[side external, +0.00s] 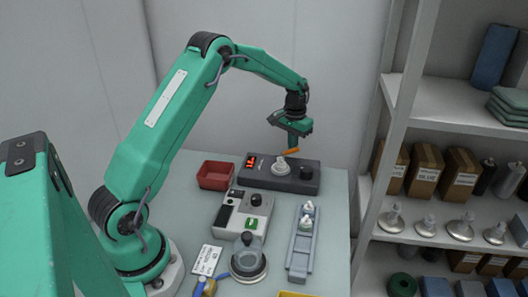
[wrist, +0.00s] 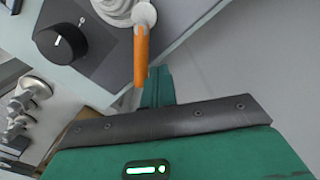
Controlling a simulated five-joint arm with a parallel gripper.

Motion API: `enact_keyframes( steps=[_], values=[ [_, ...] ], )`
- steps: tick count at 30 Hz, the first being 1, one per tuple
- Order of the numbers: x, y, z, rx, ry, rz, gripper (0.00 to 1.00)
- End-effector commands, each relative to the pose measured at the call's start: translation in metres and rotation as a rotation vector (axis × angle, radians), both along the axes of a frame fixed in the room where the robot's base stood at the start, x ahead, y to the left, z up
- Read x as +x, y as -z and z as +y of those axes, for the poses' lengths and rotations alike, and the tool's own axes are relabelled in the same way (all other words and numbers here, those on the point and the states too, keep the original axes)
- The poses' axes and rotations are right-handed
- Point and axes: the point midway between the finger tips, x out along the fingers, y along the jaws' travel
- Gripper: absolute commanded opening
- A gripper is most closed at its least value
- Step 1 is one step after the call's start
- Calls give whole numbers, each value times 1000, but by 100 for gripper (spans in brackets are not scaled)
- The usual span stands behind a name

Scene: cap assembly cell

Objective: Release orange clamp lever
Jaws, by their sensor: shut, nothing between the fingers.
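The orange clamp lever (side external: 289,152) stands out from a pale round clamp (side external: 281,167) on the dark unit (side external: 308,183) at the back of the table. In the wrist view the lever (wrist: 141,55) runs from a white pivot (wrist: 144,15) toward my finger. My gripper (side external: 294,143) is shut and empty, just above the lever in the side view. Its green fingertip (wrist: 157,84) is beside the lever's free end in the wrist view. I cannot tell whether they touch.
A black knob (wrist: 62,43) is on the unit near the lever. A red bin (side external: 215,176), a grey device with a green button (side external: 242,213) and a blue-grey rail (side external: 299,258) with small parts stand nearby. Loaded shelves (side external: 450,125) are at the right.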

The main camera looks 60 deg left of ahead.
Motion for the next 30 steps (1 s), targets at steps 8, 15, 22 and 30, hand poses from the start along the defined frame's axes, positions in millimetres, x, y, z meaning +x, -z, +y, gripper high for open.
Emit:
enact_keyframes(
  steps=[8,15,22,30],
  values=[
    [0,1,-1,0,1,1,0],
    [2,1,-8,0,2,1,0],
    [2,0,-11,0,1,1,0],
    [2,0,-11,0,1,1,0]
  ],
)
